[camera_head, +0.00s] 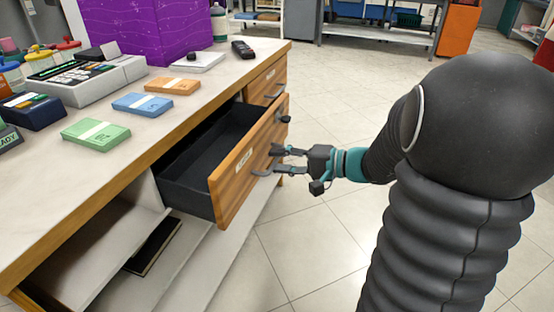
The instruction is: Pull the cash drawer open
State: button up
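The cash drawer (235,172) has a wooden front with a small pale label. It stands pulled well out of the counter (150,150), and its dark inside (210,155) looks empty. Its dark grey handle (262,173) is on the front's outer face, partly hidden by my fingers. My gripper (272,161) is at this handle, reaching in from the right. Its two fingers are apart, one above the other, with the tips at the handle. I cannot tell whether they touch it.
A second, shut drawer (264,85) is beyond the open one. On the counter top are a cash register (82,80), bundles of notes (97,134), a purple box (140,28) and a dark remote-like device (242,49). The tiled floor (318,245) beside the drawer is clear.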

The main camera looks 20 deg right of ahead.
jog(key=shift+w+a+f, duration=0.15)
jog(key=shift+w+a, duration=0.25)
jog(key=shift+a, duration=0.2)
grip_shut()
jog(key=shift+s, duration=0.1)
